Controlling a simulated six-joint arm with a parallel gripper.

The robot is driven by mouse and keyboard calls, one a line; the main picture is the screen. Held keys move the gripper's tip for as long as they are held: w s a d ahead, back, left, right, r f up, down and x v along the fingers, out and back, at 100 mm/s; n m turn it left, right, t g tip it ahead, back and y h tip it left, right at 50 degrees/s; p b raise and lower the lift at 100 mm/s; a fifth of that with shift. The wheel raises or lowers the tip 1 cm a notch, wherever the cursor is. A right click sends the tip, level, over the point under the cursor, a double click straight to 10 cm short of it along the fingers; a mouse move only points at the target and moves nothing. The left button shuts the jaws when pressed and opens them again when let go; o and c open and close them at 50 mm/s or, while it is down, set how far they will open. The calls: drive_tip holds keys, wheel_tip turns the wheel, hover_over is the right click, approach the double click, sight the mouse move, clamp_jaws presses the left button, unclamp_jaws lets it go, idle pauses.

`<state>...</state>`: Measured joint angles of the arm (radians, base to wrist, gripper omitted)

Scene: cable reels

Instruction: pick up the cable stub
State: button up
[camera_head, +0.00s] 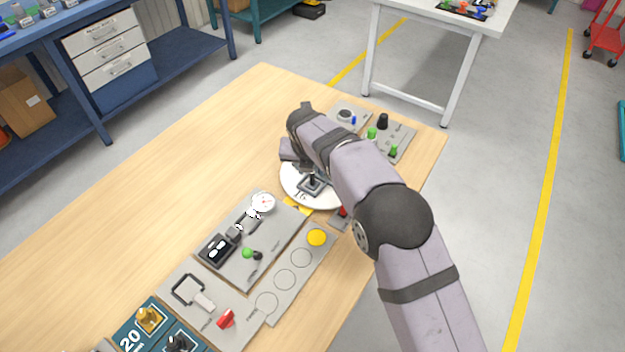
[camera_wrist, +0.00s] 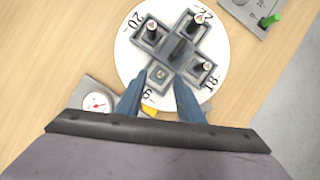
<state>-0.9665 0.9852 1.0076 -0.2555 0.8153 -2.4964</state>
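A round white turntable (camera_wrist: 128,62) carries a dark grey cross-shaped holder with square cups, marked 20, 22, 18 and partly hidden 16. Dark upright stubs stand in the 20 cup (camera_wrist: 152,30), the 22 cup (camera_wrist: 196,22) and the 18 cup (camera_wrist: 204,68). I cannot tell which piece is the cable stub. My gripper (camera_wrist: 160,80) is open, its blue fingers apart on either side of the near 16 cup, which shows a small round grey piece (camera_wrist: 160,74). In the head view the turntable (camera_head: 290,188) is partly hidden by my arm.
A gauge (camera_head: 263,202) sits on a grey panel (camera_head: 278,244) beside the turntable. A panel with green and black knobs (camera_head: 394,138) lies beyond. A strip with a yellow disc (camera_head: 317,237) lies nearer. The left of the wooden table (camera_head: 190,165) is clear.

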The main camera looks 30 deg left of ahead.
sight(312, 174)
drive_tip(key=shift+p+x, duration=1.15)
drive_tip(key=shift+x, duration=1.4)
clamp_jaws()
